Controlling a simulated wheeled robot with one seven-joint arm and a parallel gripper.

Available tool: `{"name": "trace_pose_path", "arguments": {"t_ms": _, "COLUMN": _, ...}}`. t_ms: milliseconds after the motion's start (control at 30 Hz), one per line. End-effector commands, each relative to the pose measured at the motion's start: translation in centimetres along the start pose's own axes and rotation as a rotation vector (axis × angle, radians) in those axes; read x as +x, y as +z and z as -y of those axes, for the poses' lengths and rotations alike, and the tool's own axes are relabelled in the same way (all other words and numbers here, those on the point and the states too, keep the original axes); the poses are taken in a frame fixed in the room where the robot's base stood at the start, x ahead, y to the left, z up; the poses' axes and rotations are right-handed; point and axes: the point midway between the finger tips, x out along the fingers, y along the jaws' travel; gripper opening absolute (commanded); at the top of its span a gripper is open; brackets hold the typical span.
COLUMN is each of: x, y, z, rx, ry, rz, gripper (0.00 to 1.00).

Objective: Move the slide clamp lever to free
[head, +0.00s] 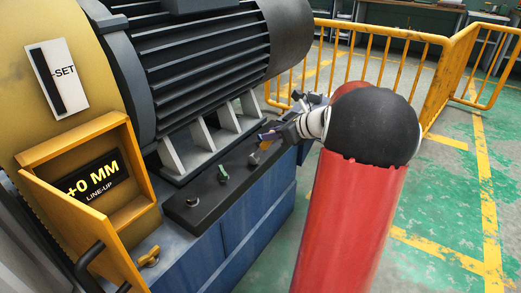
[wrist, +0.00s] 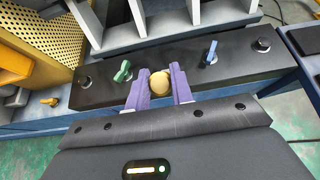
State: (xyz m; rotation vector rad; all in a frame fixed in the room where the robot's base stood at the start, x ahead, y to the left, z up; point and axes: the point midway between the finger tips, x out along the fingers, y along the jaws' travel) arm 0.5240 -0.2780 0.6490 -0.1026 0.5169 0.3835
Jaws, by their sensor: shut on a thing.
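A tan-yellow lever with a rounded knob (wrist: 160,83) stands on the black rail (wrist: 105,92) in the wrist view. My gripper (wrist: 159,88) has its purple fingers on both sides of this knob and is shut on it. In the head view my gripper (head: 271,135) is low over the far part of the black rail (head: 190,211). A green lever (wrist: 123,71) stands just left of the fingers and a blue lever (wrist: 211,54) to the right. The green lever also shows in the head view (head: 223,173). No label naming the slide clamp lever is readable.
Bolts sit at the rail's ends. The large grey motor (head: 200,65) rises behind the rail. An open yellow door (head: 75,235) beside a "+0 MM LINE-UP" display (head: 92,180) is at left. Yellow railings (head: 385,38) stand behind my arm. A small yellow handle (head: 149,257) sits on the blue base.

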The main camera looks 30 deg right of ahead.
Motion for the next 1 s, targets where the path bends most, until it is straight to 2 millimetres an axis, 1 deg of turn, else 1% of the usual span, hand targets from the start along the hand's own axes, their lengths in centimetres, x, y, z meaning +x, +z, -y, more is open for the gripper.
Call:
{"name": "trace_pose_path", "arguments": {"t_ms": 167, "x": -0.1, "y": -0.4, "z": 0.0, "rx": 0.001, "ry": -0.001, "rz": -0.001, "gripper": 0.00}}
{"name": "trace_pose_path", "arguments": {"t_ms": 700, "x": -1.4, "y": -3.9, "z": 0.0, "rx": 0.002, "ry": 0.000, "rz": -0.003, "gripper": 0.00}}
{"name": "trace_pose_path", "arguments": {"t_ms": 1000, "x": -1.6, "y": -4.0, "z": 0.0, "rx": 0.001, "ry": 0.000, "rz": -0.003, "gripper": 0.00}}
